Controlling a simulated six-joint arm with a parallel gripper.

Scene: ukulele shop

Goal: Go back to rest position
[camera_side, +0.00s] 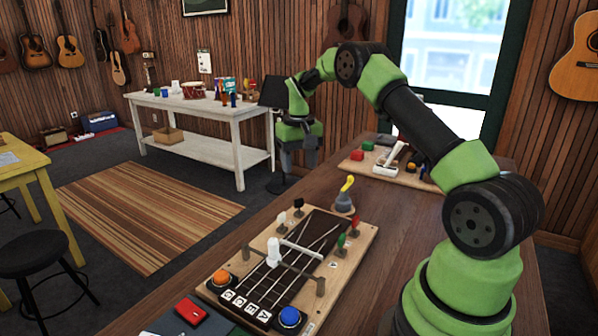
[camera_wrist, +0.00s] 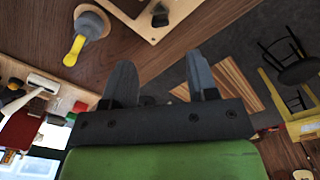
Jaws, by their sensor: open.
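My gripper (camera_side: 298,160) hangs in the air beyond the far left corner of the wooden workbench (camera_side: 300,196), pointing down, with nothing between its fingers. In the wrist view my gripper (camera_wrist: 160,68) shows two dark grey fingers spread wide apart and empty. The fretboard panel (camera_side: 355,249) lies on the bench in front of it, with pegs, strings, an orange button and a blue button. A grey knob base with a yellow lever (camera_side: 345,188) stands behind the panel, apart from my gripper. It also shows in the wrist view (camera_wrist: 75,48), at upper left.
A second board (camera_side: 354,165) with red and green blocks and a white lever lies at the bench's far end. A white table (camera_side: 240,155) with drums and small goods stands beyond. A yellow table (camera_side: 40,170) and black stool (camera_side: 35,252) are at left. The air around my gripper looks clear.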

